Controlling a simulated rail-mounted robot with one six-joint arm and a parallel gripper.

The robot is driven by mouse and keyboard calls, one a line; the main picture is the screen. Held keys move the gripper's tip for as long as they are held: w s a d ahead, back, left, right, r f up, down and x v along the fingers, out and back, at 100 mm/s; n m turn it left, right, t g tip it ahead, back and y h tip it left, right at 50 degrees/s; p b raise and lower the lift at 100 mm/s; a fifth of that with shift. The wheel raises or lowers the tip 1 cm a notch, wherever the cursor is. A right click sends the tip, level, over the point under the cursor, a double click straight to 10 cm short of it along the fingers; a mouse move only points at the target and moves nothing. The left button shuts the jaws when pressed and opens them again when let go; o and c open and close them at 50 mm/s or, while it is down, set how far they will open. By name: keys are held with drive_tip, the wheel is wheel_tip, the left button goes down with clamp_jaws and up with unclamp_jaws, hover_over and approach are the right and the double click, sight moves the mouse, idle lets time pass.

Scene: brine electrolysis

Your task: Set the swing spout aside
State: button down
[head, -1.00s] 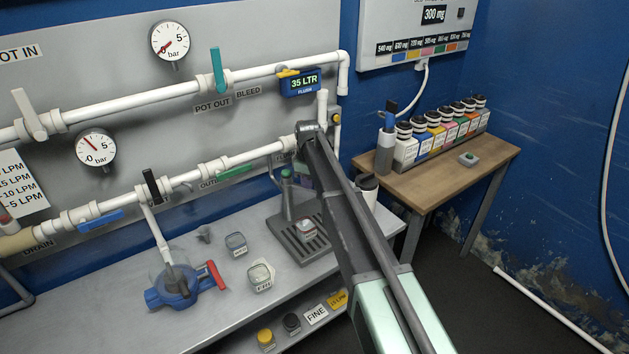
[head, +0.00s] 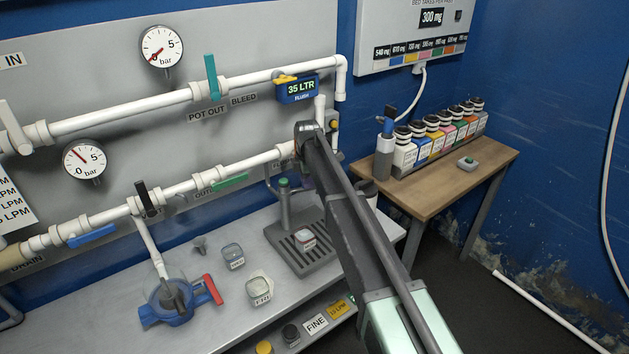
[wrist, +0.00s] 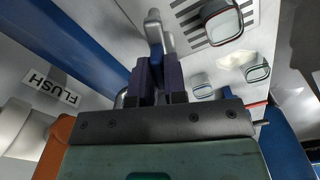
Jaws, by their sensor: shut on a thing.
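The grey swing spout (wrist: 154,27) shows in the wrist view as a rounded metal bar just beyond my fingertips. My gripper (wrist: 158,62) has its dark purple fingers close together on it. In the head view, the grey tap post (head: 285,206) with a green top stands at the back of a slotted drip tray (head: 280,258). My arm hides most of the gripper and the spout's held part there, so I cannot tell the spout's exact angle.
A small lidded jar (head: 305,239) sits on the drip tray. Two more jars (head: 233,257) and a blue clamp-like device (head: 168,305) stand left on the grey bench. White pipework (head: 205,183) runs behind. A wooden table (head: 450,185) with several bottles is at right.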

idle(0.3)
drive_tip(key=c, duration=1.2)
unclamp_jaws()
drive_tip(key=shift+o, duration=0.2)
wheel_tip(320, 180, up, 11)
drive_tip(key=p, duration=1.1)
drive_tip(key=shift+f, duration=0.15)
